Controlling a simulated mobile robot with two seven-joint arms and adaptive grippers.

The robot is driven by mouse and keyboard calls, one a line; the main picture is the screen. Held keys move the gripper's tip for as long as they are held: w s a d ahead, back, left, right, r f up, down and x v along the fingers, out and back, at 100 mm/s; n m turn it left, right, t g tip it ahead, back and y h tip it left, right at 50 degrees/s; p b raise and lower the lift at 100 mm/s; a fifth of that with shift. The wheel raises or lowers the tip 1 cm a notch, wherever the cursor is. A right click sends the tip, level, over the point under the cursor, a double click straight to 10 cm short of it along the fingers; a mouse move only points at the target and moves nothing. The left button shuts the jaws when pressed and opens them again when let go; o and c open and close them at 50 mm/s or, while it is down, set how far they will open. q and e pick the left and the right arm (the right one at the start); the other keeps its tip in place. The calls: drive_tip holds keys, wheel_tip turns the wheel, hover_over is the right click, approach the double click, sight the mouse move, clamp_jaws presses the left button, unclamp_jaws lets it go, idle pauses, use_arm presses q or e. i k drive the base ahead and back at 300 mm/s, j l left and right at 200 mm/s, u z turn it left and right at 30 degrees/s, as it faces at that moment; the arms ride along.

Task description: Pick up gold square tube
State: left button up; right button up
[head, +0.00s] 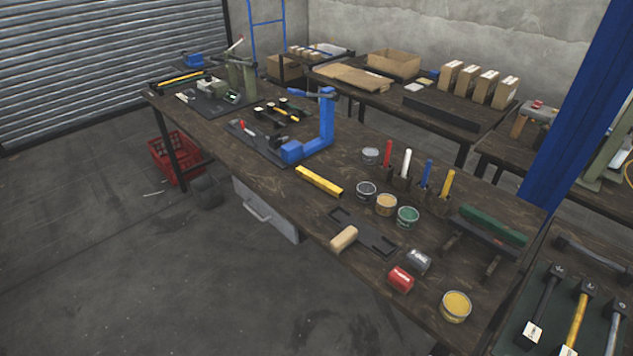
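A gold-yellow square tube (319,182) lies on the dark wooden workbench (300,210), near its front edge. It sits apart from other things, just in front of the blue rivet press (322,125) and left of the small paint tins. Neither of my grippers is in the head view.
Several tins, including a dark one (366,191) and a yellow one (386,204), stand right of the tube. A beige block (344,239) lies on the bench further right. A red crate (172,158) stands on the floor. The floor before the bench is mostly clear.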

sight(326, 185)
drive_tip(key=i+j, duration=0.15)
drive_tip(key=j, duration=0.2)
drive_tip(key=i+j+z, duration=0.15)
drive_tip(key=j, duration=0.15)
drive_tip(key=i+j, duration=0.15)
drive_tip(key=j, duration=0.2)
drive_tip(key=i+j+z, duration=0.15)
drive_tip(key=j, duration=0.2)
